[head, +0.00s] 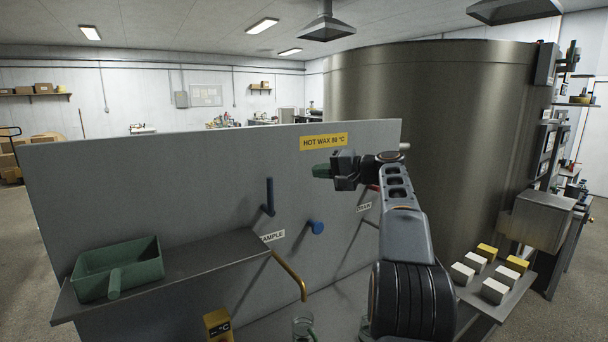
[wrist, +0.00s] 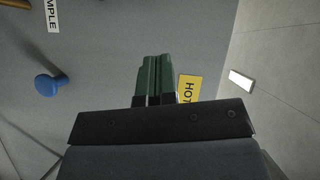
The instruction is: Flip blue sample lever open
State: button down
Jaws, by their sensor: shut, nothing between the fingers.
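The blue sample lever (head: 269,193) stands upright on the grey panel (head: 120,190), above the SAMPLE label (head: 272,236). A round blue knob (head: 317,228) sticks out of the panel to its right. The knob also shows at the left of the wrist view (wrist: 46,84); the lever is not seen there. My gripper (head: 322,171) is shut and empty, up and to the right of the lever, just below the yellow HOT WAX sign (head: 323,142). Its green fingertips show closed together in the wrist view (wrist: 156,75). They appear apart from lever and knob.
A brass spout (head: 290,274) curves down below the SAMPLE label, over a glass beaker (head: 303,328). A green tray (head: 118,268) sits on the left shelf (head: 190,257). Several white and yellow blocks (head: 493,291) lie at right.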

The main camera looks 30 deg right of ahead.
jog(key=shift+v, duration=1.25)
notch_tip(320, 180, down, 18)
jog(key=s+a+m+g+h, duration=0.1)
jog(key=s+m+g+h, duration=0.1)
jog(key=s+g+h, duration=0.3)
jog(key=s+a+f+n+g+h, duration=0.2)
jog(key=s+a+f+n, duration=0.3)
jog(key=s+a, duration=0.5)
jog(key=s+a+f+n+g+h, duration=0.1)
jog(key=s+a+f+n+h, duration=0.2)
jog(key=s+a+f, duration=0.4)
jog(key=shift+s+a+f+n+g+h, duration=0.15)
jog(key=shift+s+a+n+g+h, duration=0.2)
jog(key=shift+s+a+n, duration=1)
